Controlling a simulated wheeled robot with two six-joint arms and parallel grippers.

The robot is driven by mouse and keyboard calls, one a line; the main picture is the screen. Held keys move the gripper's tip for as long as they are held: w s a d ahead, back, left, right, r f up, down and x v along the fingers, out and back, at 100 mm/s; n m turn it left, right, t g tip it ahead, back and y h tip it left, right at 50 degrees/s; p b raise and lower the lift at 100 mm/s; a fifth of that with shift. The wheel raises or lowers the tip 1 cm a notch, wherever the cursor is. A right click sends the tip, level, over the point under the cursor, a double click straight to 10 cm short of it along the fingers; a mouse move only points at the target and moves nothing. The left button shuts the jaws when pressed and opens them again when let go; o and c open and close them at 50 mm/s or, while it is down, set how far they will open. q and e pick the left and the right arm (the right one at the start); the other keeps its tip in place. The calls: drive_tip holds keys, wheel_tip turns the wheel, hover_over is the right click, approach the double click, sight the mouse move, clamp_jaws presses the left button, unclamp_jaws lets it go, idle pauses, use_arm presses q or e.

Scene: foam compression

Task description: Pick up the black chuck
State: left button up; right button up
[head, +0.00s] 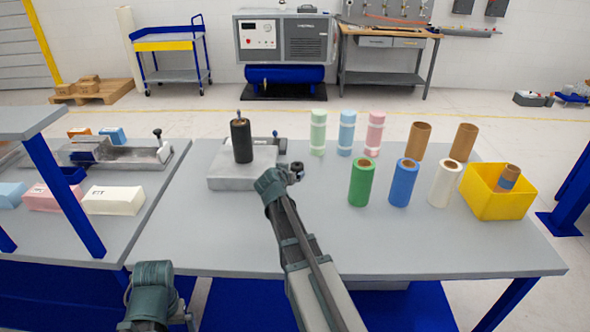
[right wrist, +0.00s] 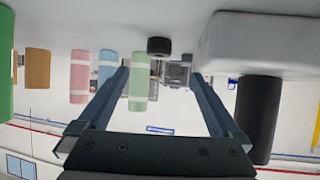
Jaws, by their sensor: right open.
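The black chuck (head: 241,142) is a dark upright cylinder with a small pin at its top. It stands on a grey metal block (head: 228,181) on the table. My right gripper (head: 292,173) is in front and to the right of the block, apart from the chuck. In the right wrist view, which is upside down, its two fingers (right wrist: 160,82) are spread with nothing held between them.
Green (head: 362,183), blue (head: 403,183) and white (head: 445,184) rolls stand right of my right arm. Pastel rolls (head: 346,135) and brown tubes (head: 463,142) stand behind them. A yellow bin (head: 497,204) is at the right. The table's front left is clear.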

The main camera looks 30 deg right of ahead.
sight(296, 168)
drive_tip(key=b+x, duration=0.3)
drive_tip(key=x, duration=0.4)
drive_tip(key=shift+w+d+f, duration=0.15)
drive_tip(key=shift+w+f, duration=0.05)
drive_tip(key=shift+f, duration=0.1)
drive_tip(key=shift+w+d, duration=0.15)
drive_tip(key=shift+d, duration=0.05)
drive_tip(key=b+x, duration=0.3)
drive_tip(key=x, duration=0.2)
drive_tip(key=shift+w+d, duration=0.1)
drive_tip(key=c, duration=1.5)
drive_tip(key=shift+r, duration=0.15)
